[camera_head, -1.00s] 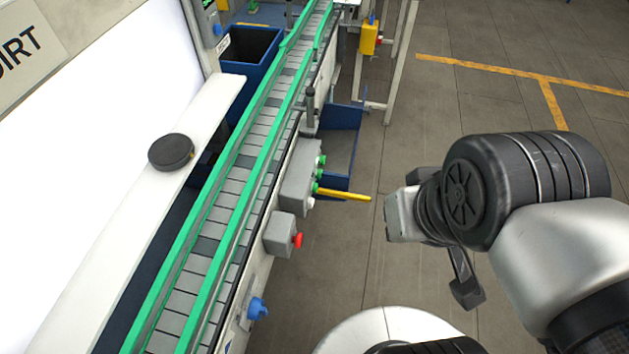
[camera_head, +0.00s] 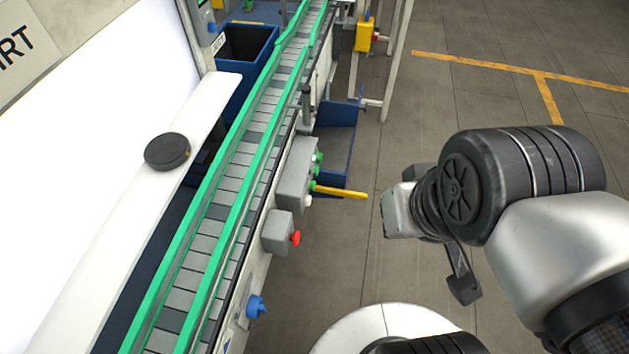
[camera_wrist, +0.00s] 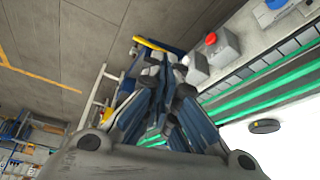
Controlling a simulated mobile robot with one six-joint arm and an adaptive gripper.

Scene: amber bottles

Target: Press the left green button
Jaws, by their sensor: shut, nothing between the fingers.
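A grey control box (camera_head: 294,172) is mounted on the side of the conveyor. Several small green buttons (camera_head: 317,158) stick out from its right face, with a white button (camera_head: 308,200) below them. In the wrist view my gripper (camera_wrist: 168,66) points away from the camera with its fingers shut and nothing between them. The yellow bar (camera_wrist: 150,44) shows just beyond the fingertips. The fingers hide most of the control box there, and I cannot make out the green buttons.
The yellow bar (camera_head: 341,192) juts out beside the lowest green button. A second grey box (camera_head: 277,232) has a red button (camera_head: 295,237). A blue knob (camera_head: 256,307) is nearer on the conveyor (camera_head: 208,243). A blue bin (camera_head: 336,140) stands behind the control box.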

